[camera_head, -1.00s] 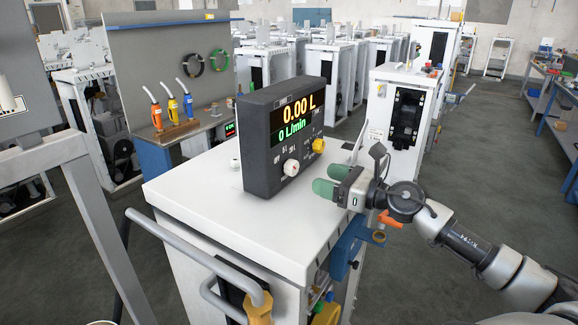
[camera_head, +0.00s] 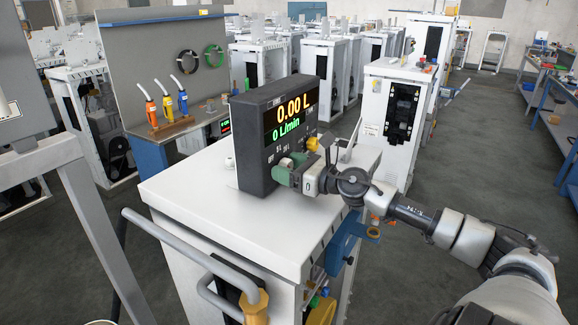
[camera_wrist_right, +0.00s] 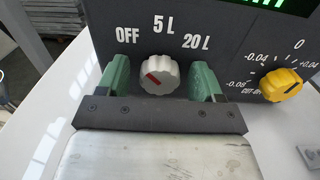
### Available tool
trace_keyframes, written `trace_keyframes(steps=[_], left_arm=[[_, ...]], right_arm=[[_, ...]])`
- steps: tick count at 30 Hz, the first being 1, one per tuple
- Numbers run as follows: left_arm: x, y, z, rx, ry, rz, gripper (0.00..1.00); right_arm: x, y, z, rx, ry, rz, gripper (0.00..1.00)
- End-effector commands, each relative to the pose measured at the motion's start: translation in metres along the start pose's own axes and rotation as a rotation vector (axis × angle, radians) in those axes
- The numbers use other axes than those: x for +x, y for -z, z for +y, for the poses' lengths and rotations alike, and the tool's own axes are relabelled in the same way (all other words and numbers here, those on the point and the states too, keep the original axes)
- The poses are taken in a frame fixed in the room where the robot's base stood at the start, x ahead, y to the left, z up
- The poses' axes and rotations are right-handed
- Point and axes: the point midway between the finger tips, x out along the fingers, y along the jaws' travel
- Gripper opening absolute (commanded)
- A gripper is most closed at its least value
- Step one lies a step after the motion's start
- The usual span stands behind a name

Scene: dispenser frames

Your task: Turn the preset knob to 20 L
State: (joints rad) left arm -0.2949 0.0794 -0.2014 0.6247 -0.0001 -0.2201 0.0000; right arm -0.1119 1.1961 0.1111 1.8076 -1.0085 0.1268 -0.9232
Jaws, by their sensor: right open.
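The preset knob (camera_wrist_right: 159,74) is white and ribbed with a red mark, on the front of the dark dispenser display (camera_head: 270,110). In the right wrist view the red mark sits toward the knob's upper left, on the OFF side. The labels OFF, 5 L and 20 L curve above it. My right gripper (camera_wrist_right: 158,82) is open, with one green finger on each side of the knob; I cannot tell if either touches it. In the head view my right gripper (camera_head: 287,173) largely covers the knob. The display reads 0.00 L and 0 L/min. My left gripper is not in view.
A yellow knob (camera_wrist_right: 281,84) with a numbered scale sits right of the preset knob, close to my right finger. The display stands on a white cabinet top (camera_head: 210,205). A grey handle (camera_head: 180,245) is at the front left. More white cabinets fill the background.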

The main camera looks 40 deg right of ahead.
Motion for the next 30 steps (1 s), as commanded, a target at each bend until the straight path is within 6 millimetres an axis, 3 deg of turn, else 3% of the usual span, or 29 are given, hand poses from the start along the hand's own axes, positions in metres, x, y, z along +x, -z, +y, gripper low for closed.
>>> trace_keyframes(steps=[9, 18, 19, 30], left_arm=[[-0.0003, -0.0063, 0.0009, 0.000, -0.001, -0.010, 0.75], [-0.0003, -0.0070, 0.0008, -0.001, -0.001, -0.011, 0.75], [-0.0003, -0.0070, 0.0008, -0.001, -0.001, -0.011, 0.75], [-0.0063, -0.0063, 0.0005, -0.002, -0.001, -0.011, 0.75]], right_arm=[[0.0008, 0.0006, -0.0001, 0.000, 0.000, 0.001, 0.65], [0.0007, 0.0005, 0.0000, 0.000, 0.000, 0.001, 0.19], [0.0007, 0.0005, 0.0000, 0.000, 0.000, 0.001, 0.17], [0.0006, -0.0010, -0.0003, 0.075, 0.000, 0.001, 0.17]])
